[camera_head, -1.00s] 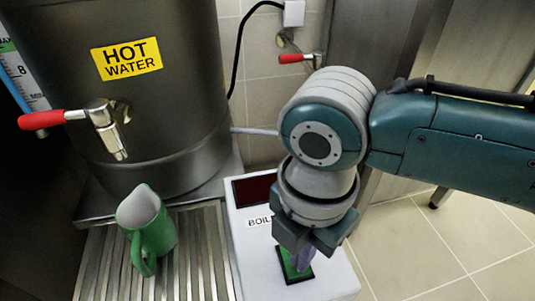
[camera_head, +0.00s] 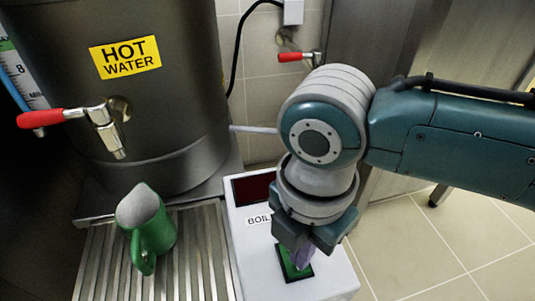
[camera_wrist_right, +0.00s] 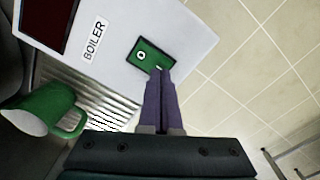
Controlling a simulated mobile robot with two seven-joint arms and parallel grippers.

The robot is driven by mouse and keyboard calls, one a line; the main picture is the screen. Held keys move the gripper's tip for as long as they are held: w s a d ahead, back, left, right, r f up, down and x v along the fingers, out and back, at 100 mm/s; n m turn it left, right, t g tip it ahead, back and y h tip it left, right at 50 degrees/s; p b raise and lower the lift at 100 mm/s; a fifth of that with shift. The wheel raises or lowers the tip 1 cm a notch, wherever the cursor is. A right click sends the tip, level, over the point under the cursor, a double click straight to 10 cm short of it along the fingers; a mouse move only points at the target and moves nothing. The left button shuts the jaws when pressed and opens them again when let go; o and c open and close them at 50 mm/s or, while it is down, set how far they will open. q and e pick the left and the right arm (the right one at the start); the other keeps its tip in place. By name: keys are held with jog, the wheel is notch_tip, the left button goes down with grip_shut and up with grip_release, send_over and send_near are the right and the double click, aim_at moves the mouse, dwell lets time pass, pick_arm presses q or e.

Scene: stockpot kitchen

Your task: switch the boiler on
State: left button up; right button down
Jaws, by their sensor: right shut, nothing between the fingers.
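The boiler control box (camera_head: 262,273) is white, with a dark display (camera_head: 254,188), a label reading BOILER and a green switch (camera_head: 292,270). My right gripper (camera_head: 303,258) is shut and empty, pointing down over the switch and partly hiding it in the head view. In the right wrist view the purple fingertips (camera_wrist_right: 161,73) overlap the lower right edge of the green switch (camera_wrist_right: 151,58), which carries a white ring mark. I cannot tell whether the fingertips touch it. The display looks dark red with no visible text. My left gripper is not in view.
The large steel hot water boiler (camera_head: 150,110) stands at left with a red-handled tap (camera_head: 85,117). A green jug (camera_head: 148,232) stands on the ribbed drip tray (camera_head: 205,255). A small red-handled wall valve (camera_head: 295,56) is behind.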

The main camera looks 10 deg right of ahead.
jog(key=shift+f, duration=0.2)
dwell(0.4)
jog(key=shift+f+b, duration=0.65)
jog(key=shift+f, duration=0.1)
jog(key=shift+r, duration=0.1)
notch_tip(320, 180, up, 5)
jog(key=p, duration=0.5)
jog(key=shift+p, duration=0.4)
notch_tip(320, 180, up, 2)
jog(key=shift+r+p, duration=0.1)
jog(key=shift+p, duration=1.1)
